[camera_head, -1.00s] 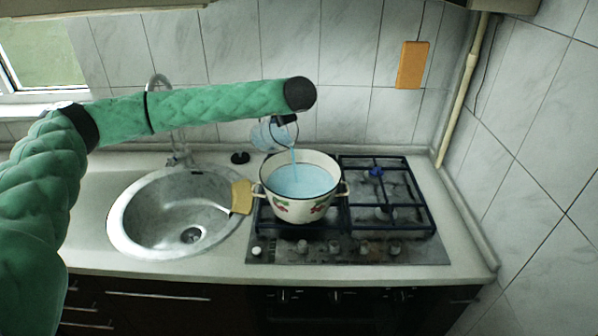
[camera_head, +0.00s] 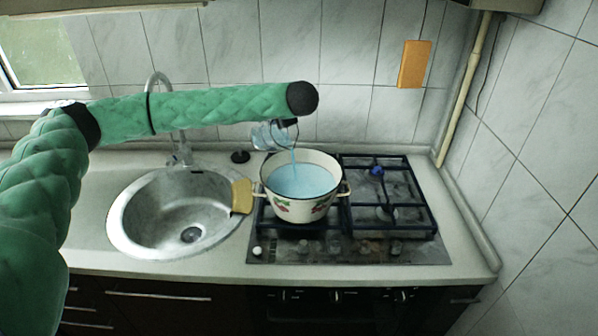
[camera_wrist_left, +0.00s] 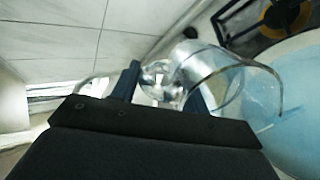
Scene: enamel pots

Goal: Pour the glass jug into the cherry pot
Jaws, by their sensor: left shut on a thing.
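The cherry pot (camera_head: 302,205) is a white enamel pot with a dark rim and cherry decoration, standing on the stove's left side. Blue liquid fills much of it. The glass jug (camera_head: 266,137) is tilted over the pot's back-left rim, and a thin blue stream falls from it into the pot. My left gripper (camera_head: 285,122) is shut on the jug, mostly hidden under my arm. In the left wrist view the clear jug (camera_wrist_left: 225,85) sits at the fingers (camera_wrist_left: 160,90), with the pot's blue liquid (camera_wrist_left: 295,110) at right. My right gripper is not in view.
The gas stove (camera_head: 400,245) has free grates to the pot's right. A steel sink (camera_head: 160,235) with a faucet (camera_head: 178,150) lies left. A yellow sponge-like piece (camera_head: 241,196) is beside the pot's left handle. A small black object (camera_head: 240,157) stands behind.

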